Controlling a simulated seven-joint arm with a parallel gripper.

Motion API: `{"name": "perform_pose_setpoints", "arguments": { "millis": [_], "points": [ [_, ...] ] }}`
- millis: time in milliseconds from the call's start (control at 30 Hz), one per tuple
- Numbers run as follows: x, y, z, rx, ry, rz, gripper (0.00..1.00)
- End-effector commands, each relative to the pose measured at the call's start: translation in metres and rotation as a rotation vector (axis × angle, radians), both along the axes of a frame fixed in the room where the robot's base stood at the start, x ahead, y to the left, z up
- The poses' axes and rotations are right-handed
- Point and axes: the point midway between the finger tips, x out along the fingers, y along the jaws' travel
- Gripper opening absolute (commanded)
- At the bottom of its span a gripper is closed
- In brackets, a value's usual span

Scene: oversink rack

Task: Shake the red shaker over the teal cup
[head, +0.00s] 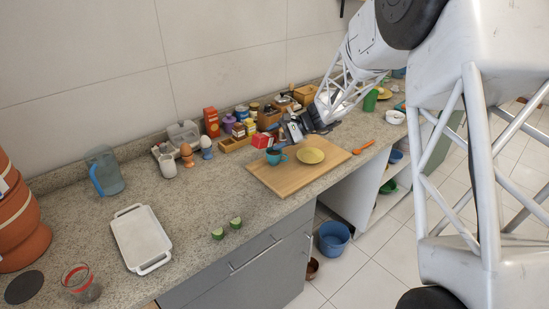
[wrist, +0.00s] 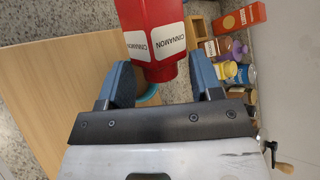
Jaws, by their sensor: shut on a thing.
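The red shaker (wrist: 155,18), with white cinnamon labels, is between the two fingers of my gripper (wrist: 161,72) in the wrist view. My gripper is shut on its narrower end. In the head view the shaker (head: 262,141) shows as a small red shape at the tip of my gripper (head: 280,139). The teal cup (head: 275,157) stands on the wooden board just below my gripper and the shaker. In the wrist view only a teal sliver of the cup (wrist: 150,96) shows behind the shaker and left finger. The shaker's exact tilt is hard to tell.
Cut green pieces (head: 236,222) lie near the counter's front edge.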

Motion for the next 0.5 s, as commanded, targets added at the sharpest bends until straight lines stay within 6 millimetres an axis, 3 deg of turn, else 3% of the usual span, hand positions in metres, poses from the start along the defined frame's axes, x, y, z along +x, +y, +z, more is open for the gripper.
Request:
{"name": "perform_pose_setpoints", "arguments": {
  "millis": [500],
  "points": [
    [0.000,0.000,0.018,0.000,0.001,-0.001,0.32]
  ]
}}
